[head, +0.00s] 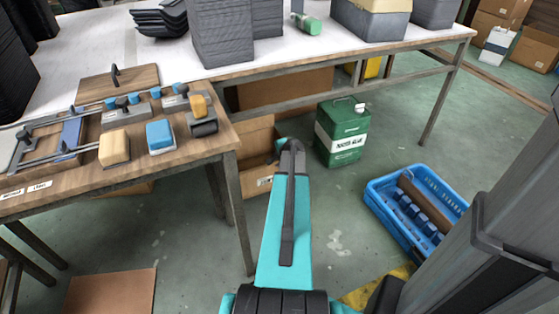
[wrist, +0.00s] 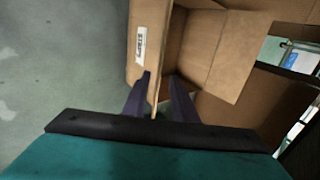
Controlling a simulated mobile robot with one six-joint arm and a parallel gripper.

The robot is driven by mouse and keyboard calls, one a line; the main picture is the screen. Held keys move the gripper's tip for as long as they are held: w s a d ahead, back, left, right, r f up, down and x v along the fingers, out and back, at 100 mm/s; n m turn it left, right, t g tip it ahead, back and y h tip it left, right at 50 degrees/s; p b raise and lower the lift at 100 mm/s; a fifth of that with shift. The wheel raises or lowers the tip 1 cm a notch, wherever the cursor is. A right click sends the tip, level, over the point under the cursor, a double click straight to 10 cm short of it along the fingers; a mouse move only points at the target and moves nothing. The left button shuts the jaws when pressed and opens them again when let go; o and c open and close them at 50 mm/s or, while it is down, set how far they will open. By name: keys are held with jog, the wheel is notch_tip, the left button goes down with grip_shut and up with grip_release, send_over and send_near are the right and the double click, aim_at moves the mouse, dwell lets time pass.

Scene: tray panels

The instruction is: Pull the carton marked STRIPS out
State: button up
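An open brown carton (head: 246,160) stands on the floor under the table, and a white label (head: 265,181) is on its near face. Its lettering is too small to read surely. In the wrist view the carton (wrist: 205,50) fills the upper middle, with the label (wrist: 140,45) on its left face. My gripper (wrist: 159,76) is open, its two dark fingers apart. The labelled wall's edge runs between them, the left finger on the outer side and the right finger on the inner side. I cannot tell whether either touches. In the head view my arm hides the fingers.
A green can (head: 342,132) stands right of the carton. A blue crate (head: 378,205) lies farther right on the floor. The wooden bench (head: 228,140) with blocks and its metal legs are at the left. Open floor (head: 185,245) lies in front of the carton.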

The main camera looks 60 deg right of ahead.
jog(key=shift+b+x, duration=1)
jog(key=shift+x, duration=3.4)
grip_shut()
